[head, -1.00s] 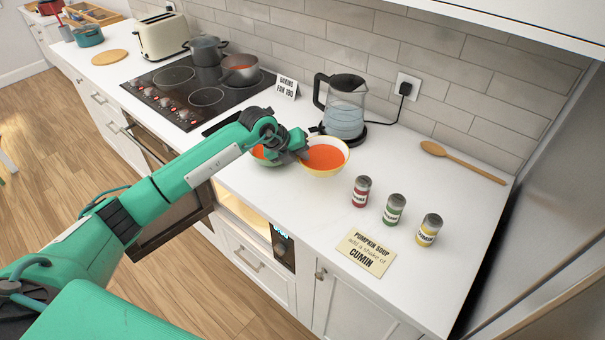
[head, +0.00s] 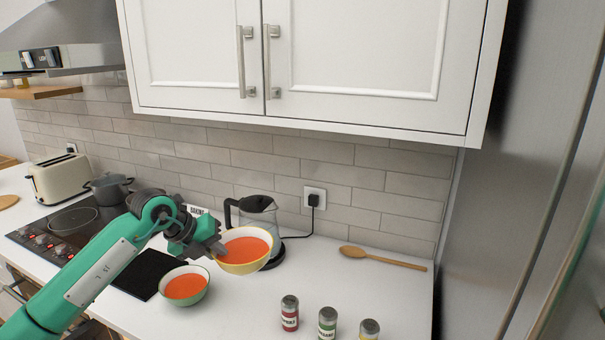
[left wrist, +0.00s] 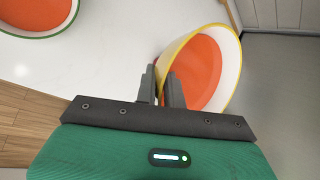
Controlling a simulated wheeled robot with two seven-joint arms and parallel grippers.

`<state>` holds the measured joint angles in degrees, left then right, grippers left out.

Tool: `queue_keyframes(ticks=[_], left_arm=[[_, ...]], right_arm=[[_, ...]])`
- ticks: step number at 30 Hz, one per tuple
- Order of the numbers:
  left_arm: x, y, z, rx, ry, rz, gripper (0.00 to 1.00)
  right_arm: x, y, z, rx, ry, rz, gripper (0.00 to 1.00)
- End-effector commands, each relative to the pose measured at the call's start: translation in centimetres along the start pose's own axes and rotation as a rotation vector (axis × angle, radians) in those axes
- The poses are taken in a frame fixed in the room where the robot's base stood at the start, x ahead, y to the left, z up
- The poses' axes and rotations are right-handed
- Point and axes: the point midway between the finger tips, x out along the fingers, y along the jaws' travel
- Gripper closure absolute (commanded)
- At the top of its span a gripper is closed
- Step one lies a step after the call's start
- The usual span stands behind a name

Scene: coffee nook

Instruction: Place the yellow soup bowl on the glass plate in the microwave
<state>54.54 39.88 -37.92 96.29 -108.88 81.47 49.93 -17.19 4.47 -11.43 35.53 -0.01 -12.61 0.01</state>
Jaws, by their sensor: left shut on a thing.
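The yellow soup bowl (head: 246,268) is yellow outside and holds orange soup. My left gripper (head: 222,247) is shut on its left rim and holds it above the counter, in front of the kettle. In the left wrist view the bowl (left wrist: 222,48) has its yellow rim between the two fingers (left wrist: 162,88). The microwave and its glass plate are not visible now. My right gripper is not in view.
A green bowl of soup (head: 185,300) stands on the counter just left of and below the held bowl. The kettle (head: 262,219) is close behind. Spice jars (head: 290,313) stand at the front right; a wooden spoon (head: 382,258) lies farther right. A wall cabinet (head: 350,60) hangs above.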

Motion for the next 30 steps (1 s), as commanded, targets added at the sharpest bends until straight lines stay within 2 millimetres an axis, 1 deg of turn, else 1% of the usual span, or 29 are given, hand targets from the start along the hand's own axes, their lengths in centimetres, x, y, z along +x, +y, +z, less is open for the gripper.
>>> queue_keyframes(ticks=[6, 15, 23, 30], left_arm=[[1.9, -1.1, -3.3, 0.266, 0.176, -0.100, 1.00], [4.0, -1.6, -7.8, 0.665, 0.437, -0.240, 1.00], [5.3, -1.3, -11.7, 1.036, 0.682, -0.372, 1.00], [5.9, -0.3, -15.1, 1.403, 0.922, -0.499, 1.00]], right_arm=[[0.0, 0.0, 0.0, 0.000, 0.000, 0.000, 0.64], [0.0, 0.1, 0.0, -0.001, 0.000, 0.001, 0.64], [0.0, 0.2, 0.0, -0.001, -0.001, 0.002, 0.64], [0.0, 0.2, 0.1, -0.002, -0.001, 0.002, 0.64]])
